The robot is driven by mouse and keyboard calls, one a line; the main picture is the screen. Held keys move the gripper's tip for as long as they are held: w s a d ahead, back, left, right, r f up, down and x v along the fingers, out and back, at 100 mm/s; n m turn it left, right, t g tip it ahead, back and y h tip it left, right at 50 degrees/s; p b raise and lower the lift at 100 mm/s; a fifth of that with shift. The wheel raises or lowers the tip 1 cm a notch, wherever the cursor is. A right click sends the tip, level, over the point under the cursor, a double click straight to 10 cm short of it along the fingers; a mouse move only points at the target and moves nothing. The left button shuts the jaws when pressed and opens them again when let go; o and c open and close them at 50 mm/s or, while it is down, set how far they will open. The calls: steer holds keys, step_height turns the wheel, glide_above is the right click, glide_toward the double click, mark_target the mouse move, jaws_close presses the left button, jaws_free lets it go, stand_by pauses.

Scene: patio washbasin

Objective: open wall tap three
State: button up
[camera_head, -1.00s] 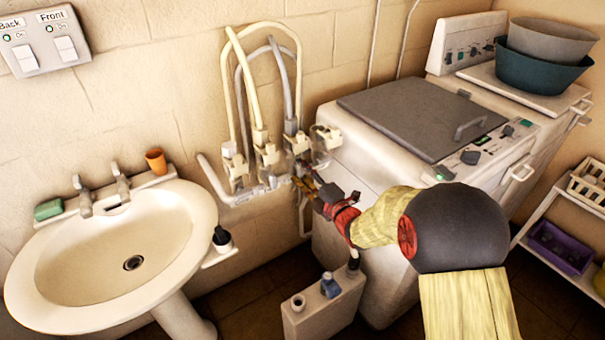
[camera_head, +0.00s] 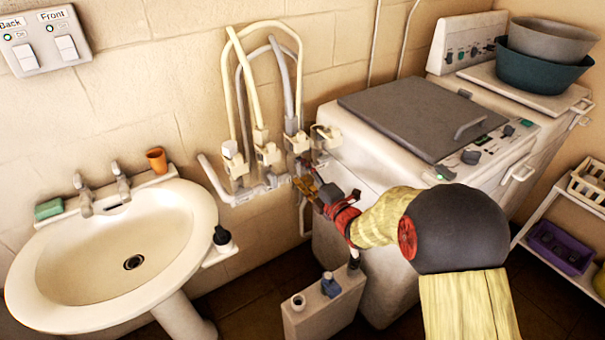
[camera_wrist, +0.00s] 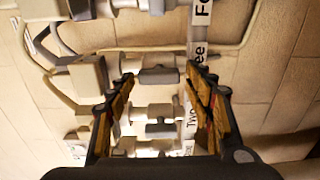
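Wall tap three (camera_wrist: 160,75) is in the wrist view, a pale valve body with a dark grey handle beside a label strip that reads "ee". My gripper (camera_wrist: 161,76) is open, its fingertips apart on either side of that handle in the picture. I cannot tell whether they touch it. In the head view, tap three (camera_head: 297,143) sits third from the left in the row on the wall. My gripper (camera_head: 305,187) is in front of and below the row there. Its orange fingertips partly cover the pipework.
Taps two (camera_wrist: 165,128) and four (camera_wrist: 130,5) sit close on either side. Hoses (camera_head: 241,70) loop above the row. A washing machine (camera_head: 345,160) stands close on the right, a washbasin (camera_head: 60,270) on the left, and a low box (camera_head: 320,315) below.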

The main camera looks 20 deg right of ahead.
steer(key=shift+o, duration=0.4)
steer(key=v, duration=1.2)
